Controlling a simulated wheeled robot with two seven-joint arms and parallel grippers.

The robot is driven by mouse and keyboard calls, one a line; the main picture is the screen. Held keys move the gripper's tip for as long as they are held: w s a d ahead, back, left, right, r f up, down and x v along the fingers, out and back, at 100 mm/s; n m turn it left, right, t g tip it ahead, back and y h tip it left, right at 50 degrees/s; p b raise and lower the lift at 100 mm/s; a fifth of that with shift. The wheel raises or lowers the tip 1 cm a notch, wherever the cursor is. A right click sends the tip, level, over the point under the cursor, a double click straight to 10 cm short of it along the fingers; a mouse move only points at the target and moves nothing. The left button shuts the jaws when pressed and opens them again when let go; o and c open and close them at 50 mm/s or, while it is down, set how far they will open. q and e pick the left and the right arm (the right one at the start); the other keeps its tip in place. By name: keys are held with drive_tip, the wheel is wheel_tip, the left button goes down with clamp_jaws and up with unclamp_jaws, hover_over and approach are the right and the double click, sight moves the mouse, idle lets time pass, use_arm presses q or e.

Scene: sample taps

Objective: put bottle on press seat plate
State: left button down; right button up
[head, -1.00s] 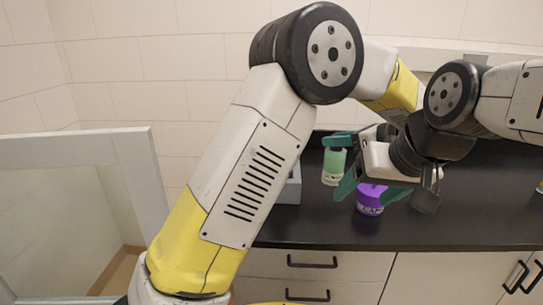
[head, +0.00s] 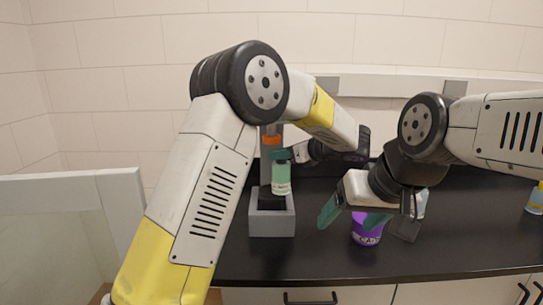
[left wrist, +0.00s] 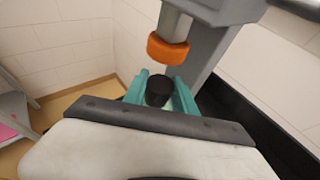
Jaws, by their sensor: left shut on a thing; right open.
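A green bottle (head: 281,180) with a pale label is held upright by my left gripper (head: 281,156), whose teal fingers are shut near its top. In the left wrist view my left gripper (left wrist: 160,92) is around the bottle's dark cap (left wrist: 158,89). The bottle hangs over the grey press (head: 271,226) and its dark seat plate (head: 268,203); I cannot tell whether they touch. The orange press head (head: 271,140) is above and behind the bottle; it also shows in the left wrist view (left wrist: 167,49). My right gripper (head: 352,216) is open.
A purple tub (head: 367,236) stands on the black counter (head: 320,262) by my right gripper's fingers. A pale bottle (head: 420,203) is partly hidden behind that gripper. A yellow-and-blue bottle (head: 537,198) stands at the far right. The counter between is clear.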

use_arm(q)
drive_tip(key=x, duration=0.4)
drive_tip(key=shift+w+a, duration=0.15)
drive_tip(key=shift+a, duration=0.05)
drive_tip(key=c, duration=1)
unclamp_jaws()
drive_tip(key=shift+f, duration=0.2)
drive_tip(key=v, duration=1.2)
drive_tip(key=shift+r, duration=0.2)
